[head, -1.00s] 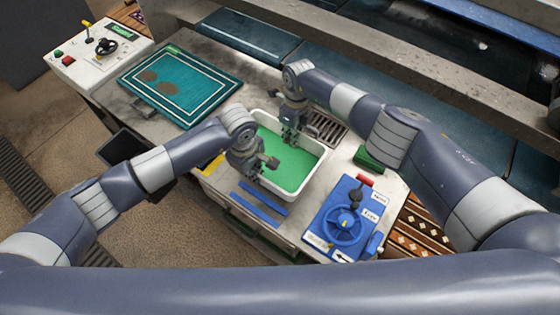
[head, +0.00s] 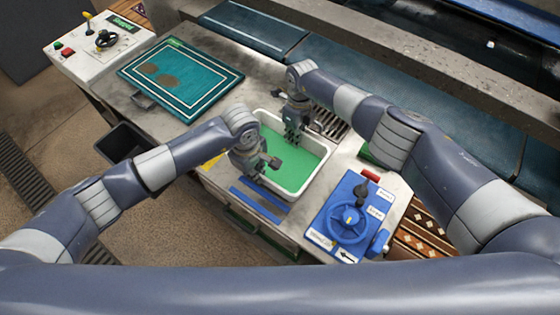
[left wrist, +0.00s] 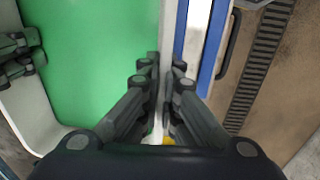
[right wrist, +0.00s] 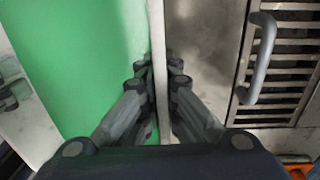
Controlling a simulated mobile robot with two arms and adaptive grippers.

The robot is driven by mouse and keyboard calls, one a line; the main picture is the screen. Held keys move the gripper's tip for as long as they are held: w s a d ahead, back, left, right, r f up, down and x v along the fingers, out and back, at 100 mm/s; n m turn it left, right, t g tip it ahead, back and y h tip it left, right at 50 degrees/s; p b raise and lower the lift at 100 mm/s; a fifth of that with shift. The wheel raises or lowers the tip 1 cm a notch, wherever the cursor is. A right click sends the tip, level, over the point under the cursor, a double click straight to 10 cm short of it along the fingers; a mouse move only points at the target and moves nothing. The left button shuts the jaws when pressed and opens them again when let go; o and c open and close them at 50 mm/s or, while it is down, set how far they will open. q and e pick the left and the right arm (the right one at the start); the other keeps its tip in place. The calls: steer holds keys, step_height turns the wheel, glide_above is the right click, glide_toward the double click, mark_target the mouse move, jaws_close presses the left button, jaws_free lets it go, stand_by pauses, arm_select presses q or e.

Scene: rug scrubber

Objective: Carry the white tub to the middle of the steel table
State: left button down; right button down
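The white tub (head: 318,176) has a bright green inside and stands at the right part of the steel table (head: 258,84). My left gripper (head: 268,165) is at its near left rim. In the left wrist view its fingers (left wrist: 162,72) are closed together on the pale rim wall, one on each side. My right gripper (head: 293,138) is at the far rim. In the right wrist view its fingers (right wrist: 158,75) close on the tub's rim (right wrist: 157,35) from both sides. The tub's underside is hidden, so I cannot tell whether it is clear of the table.
A teal mat (head: 185,78) with brown stains lies on the left of the table. A slotted grate (head: 328,121) lies behind the tub. A blue control panel (head: 347,216) is to the right, and blue strips (head: 258,204) lie in front. A dark bin (head: 122,143) stands left.

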arm_select(q)
steer(key=shift+f+b, duration=0.65)
steer(key=shift+f, duration=0.1)
arm_select(e)
steer(key=shift+f, duration=0.8)
arm_select(q)
steer(key=c, duration=1.8)
jaws_free()
steer(key=shift+r, duration=0.1)
arm_select(e)
steer(key=c, duration=1.8)
jaws_free()
steer(key=shift+r, duration=0.1)
arm_select(q)
steer(key=shift+s, duration=0.1)
steer(key=shift+r, duration=0.1)
arm_select(e)
steer(key=shift+r, duration=0.6)
arm_select(q)
step_height(320, 180, up, 12)
steer(key=shift+s+a, duration=0.35)
arm_select(e)
step_height(320, 180, up, 11)
steer(key=shift+w+d, duration=0.25)
steer(key=shift+w, duration=0.1)
steer(key=shift+f, duration=0.1)
